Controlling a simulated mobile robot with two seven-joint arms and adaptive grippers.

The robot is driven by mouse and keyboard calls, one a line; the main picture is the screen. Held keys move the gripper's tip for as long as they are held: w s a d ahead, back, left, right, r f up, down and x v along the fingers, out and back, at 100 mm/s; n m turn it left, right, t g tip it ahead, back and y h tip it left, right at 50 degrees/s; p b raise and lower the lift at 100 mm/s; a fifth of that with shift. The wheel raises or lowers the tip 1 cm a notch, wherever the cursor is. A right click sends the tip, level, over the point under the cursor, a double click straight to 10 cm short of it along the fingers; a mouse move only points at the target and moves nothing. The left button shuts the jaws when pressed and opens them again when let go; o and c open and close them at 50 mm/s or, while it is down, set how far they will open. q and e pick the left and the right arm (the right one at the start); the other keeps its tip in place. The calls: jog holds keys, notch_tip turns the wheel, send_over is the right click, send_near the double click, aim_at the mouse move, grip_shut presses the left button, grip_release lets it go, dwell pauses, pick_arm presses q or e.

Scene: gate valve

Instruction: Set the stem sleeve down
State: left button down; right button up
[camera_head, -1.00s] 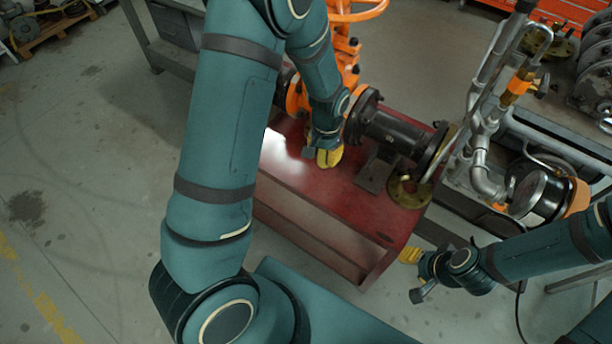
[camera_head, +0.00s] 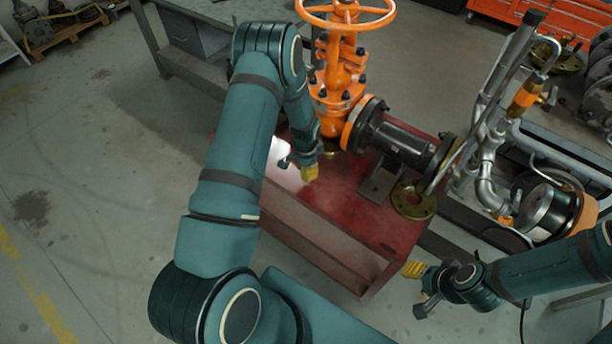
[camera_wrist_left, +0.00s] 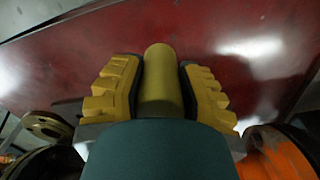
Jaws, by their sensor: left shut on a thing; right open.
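The stem sleeve (camera_wrist_left: 161,80) is a brass-coloured cylinder between the yellow fingers of my left gripper (camera_wrist_left: 160,88) in the left wrist view. The fingers are shut on it, above or at the red bench top; I cannot tell whether it touches. In the head view my left gripper (camera_head: 311,173) is over the red bench top (camera_head: 345,190), left of the black pipe, and the sleeve is hidden there. My right gripper (camera_head: 414,270) is open and empty beyond the bench's right front corner. The orange gate valve (camera_head: 338,75) with its handwheel stands behind my left gripper.
A black flanged pipe (camera_head: 402,140) runs right from the valve. A brass flange (camera_head: 413,200) lies at the bench's right side. Grey pipework with a pressure gauge (camera_head: 537,208) stands at the right. The front of the bench top is mostly clear.

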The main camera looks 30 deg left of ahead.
pick_arm(q)
notch_tip(320, 180, down, 4)
jog(key=shift+r, duration=0.25)
jog(key=shift+b, duration=0.3)
jog(key=c, duration=0.7)
grip_release()
jog(key=shift+f, duration=0.1)
